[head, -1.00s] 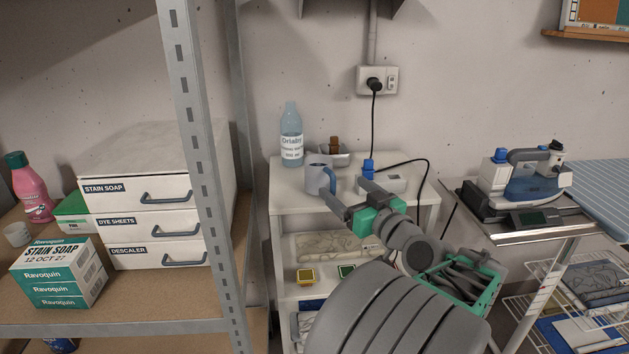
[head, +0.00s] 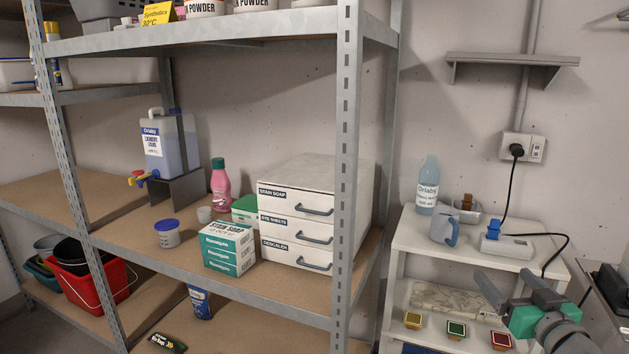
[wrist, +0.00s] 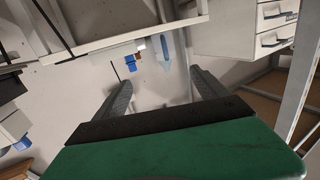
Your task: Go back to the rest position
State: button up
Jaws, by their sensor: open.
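My gripper (head: 508,284) is at the lower right of the head view, in front of the small white shelf unit (head: 478,253). Its two grey fingers are apart, with nothing between them. In the wrist view the open fingers (wrist: 160,84) point toward the wall, and that picture looks upside down.
A metal rack (head: 345,180) stands left of the white unit. It holds a drawer box (head: 313,170), green-and-white soap boxes (head: 229,247), a pink bottle (head: 221,185) and a canister (head: 166,150). A dark cable (head: 510,190) hangs from the wall socket (head: 523,147). Open wall lies above the gripper.

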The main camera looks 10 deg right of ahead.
jog(key=w+a+f+n+g+y+p, duration=0.1)
jog(key=w+a+n+g+y+p, duration=0.2)
jog(key=a, duration=0.7)
jog(key=w+a+f+g+y+p, duration=0.2)
jog(key=w+a+g+p, duration=0.3)
jog(key=a, duration=0.5)
jog(key=s+a+r+g+h+p, duration=0.1)
jog(key=s+a+r+g+p, duration=0.2)
jog(key=s+a+p, duration=0.6)
jog(key=s+a+g, duration=0.2)
jog(key=s+a, duration=0.2)
jog(key=shift+s+g+h+p, duration=0.15)
jog(key=shift+g+h+p, duration=0.15)
jog(key=shift+h+p, duration=0.1)
jog(key=shift+r, duration=0.1)
